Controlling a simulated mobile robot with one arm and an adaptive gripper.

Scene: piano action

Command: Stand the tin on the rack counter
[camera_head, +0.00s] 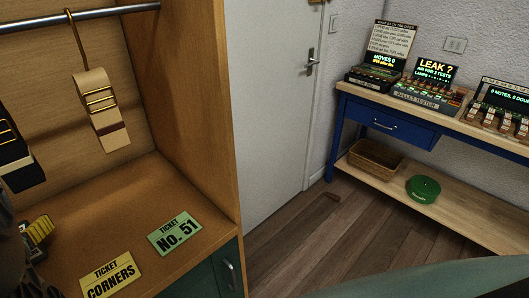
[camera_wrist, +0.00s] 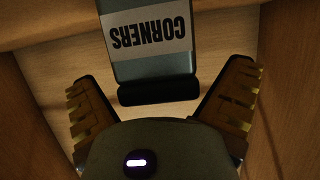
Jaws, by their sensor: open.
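The tin (camera_wrist: 155,70) is grey with a dark band at its near end and a pale label reading CORNERS, upside down in the wrist view. My gripper (camera_wrist: 160,92) is open, with ridged fingers on both sides of the tin's near end. Gaps show between the fingers and the tin. I cannot tell what the tin rests on. In the head view, part of my gripper (camera_head: 38,232) shows at the left edge over the wooden rack counter (camera_head: 165,195); I cannot make out the tin there.
A yellow CORNERS ticket (camera_head: 112,275) and a green No. 51 ticket (camera_head: 175,234) lie on the counter. A tan banded piece (camera_head: 102,110) hangs from the rail (camera_head: 60,22). The rack's side wall (camera_head: 190,90) bounds the counter. A blue workbench (camera_head: 385,122) stands beyond.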

